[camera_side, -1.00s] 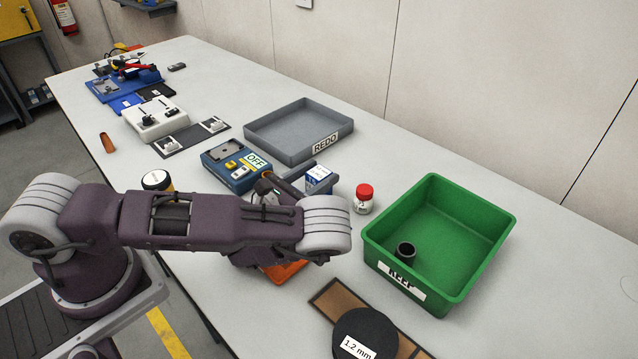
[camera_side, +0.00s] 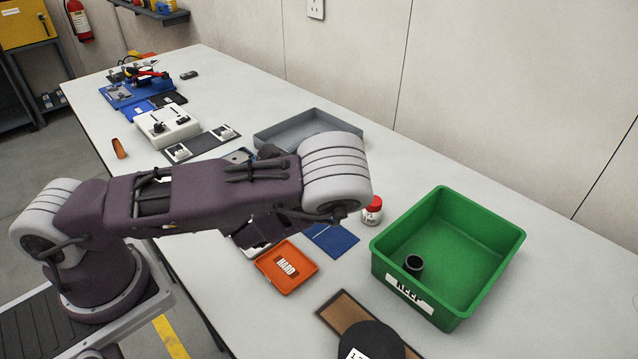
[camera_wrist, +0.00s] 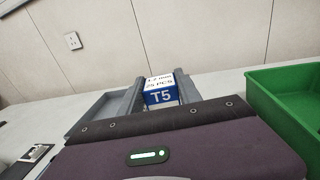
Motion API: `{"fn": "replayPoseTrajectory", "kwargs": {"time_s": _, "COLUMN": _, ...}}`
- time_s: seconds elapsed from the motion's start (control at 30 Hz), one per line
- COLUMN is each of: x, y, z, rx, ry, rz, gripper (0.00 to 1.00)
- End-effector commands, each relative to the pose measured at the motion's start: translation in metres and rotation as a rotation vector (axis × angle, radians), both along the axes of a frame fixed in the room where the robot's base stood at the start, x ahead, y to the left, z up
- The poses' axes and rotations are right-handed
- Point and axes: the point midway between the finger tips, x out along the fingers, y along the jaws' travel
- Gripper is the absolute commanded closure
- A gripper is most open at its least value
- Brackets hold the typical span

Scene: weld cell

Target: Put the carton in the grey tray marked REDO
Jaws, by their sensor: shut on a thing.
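The carton (camera_wrist: 160,97), a small white and blue box marked T5, is between the two fingers of my gripper (camera_wrist: 161,84) in the wrist view. My gripper is shut on it and holds it up, with the label facing the camera. In the side view my arm hides the carton and the fingers. The grey REDO tray (camera_side: 283,136) lies on the bench behind my arm, with its label and front part hidden. It also shows in the wrist view (camera_wrist: 92,112), beyond my gripper and mostly to its left; I see nothing in its visible part.
A green KEEP bin (camera_side: 470,262) with a dark cup (camera_side: 414,264) stands at the right. A red-capped jar (camera_side: 372,210), a blue mat (camera_side: 335,240) and an orange HARD tray (camera_side: 287,267) are near my arm. A white fixture (camera_side: 167,126) stands left of the grey tray.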

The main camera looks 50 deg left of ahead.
Motion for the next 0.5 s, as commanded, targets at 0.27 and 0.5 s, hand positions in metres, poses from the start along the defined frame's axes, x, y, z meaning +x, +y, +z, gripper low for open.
{"fn": "replayPoseTrajectory", "kwargs": {"time_s": 0.27, "x": -0.048, "y": 0.004, "z": -0.015, "rx": -0.004, "ry": 0.003, "rz": 0.336, "gripper": 1.00}}
{"fn": "replayPoseTrajectory", "kwargs": {"time_s": 0.5, "x": -0.007, "y": -0.024, "z": -0.012, "rx": -0.017, "ry": 0.000, "rz": 0.317, "gripper": 1.00}}
